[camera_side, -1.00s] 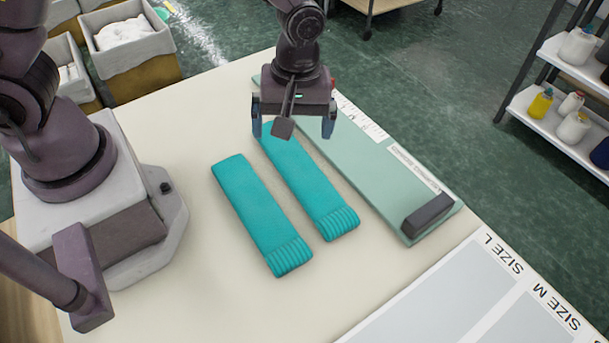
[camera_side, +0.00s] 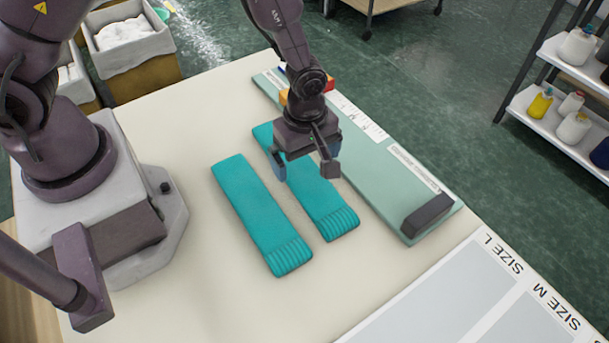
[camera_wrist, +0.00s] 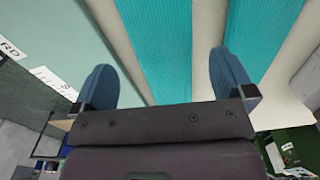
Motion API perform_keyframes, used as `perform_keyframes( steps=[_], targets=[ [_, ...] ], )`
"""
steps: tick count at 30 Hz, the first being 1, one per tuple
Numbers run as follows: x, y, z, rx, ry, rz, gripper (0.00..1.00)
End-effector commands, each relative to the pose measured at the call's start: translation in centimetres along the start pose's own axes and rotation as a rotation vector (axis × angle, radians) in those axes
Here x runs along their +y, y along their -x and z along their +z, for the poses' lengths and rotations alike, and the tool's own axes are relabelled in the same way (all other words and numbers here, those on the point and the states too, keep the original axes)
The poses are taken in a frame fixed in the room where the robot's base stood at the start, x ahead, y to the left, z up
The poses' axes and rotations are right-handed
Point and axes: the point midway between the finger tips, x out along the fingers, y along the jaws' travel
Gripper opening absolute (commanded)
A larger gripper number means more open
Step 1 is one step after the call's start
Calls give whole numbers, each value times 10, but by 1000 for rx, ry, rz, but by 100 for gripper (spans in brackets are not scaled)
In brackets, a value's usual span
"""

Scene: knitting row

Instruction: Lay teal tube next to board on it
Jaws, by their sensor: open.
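Two teal knitted tubes lie side by side on the cream table. The tube next to the board (camera_side: 336,214) has a ribbed near end; the other teal tube (camera_side: 255,212) lies to its left. The pale green board (camera_side: 378,180) lies flat to the right of both. My gripper (camera_side: 306,170) is open and empty above the middle of the tube next to the board. The board (camera_wrist: 60,40) is at left there, the other tube (camera_wrist: 292,25) at right.
A dark grey block (camera_side: 427,215) sits on the board's near end, and an orange-red item (camera_side: 290,94) shows by its far end, partly hidden by my arm. A sheet marked SIZE L and SIZE M (camera_side: 450,300) lies at the near right. The table between is clear.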

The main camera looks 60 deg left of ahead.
Motion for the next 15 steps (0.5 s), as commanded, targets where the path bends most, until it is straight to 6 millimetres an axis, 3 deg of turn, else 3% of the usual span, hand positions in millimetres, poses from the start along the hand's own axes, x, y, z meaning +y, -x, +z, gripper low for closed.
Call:
perform_keyframes(
  steps=[7,15],
  targets=[
    [-2,-37,-1,0,0,-3,100],
    [-2,-44,-1,0,0,-1,100]
  ],
)
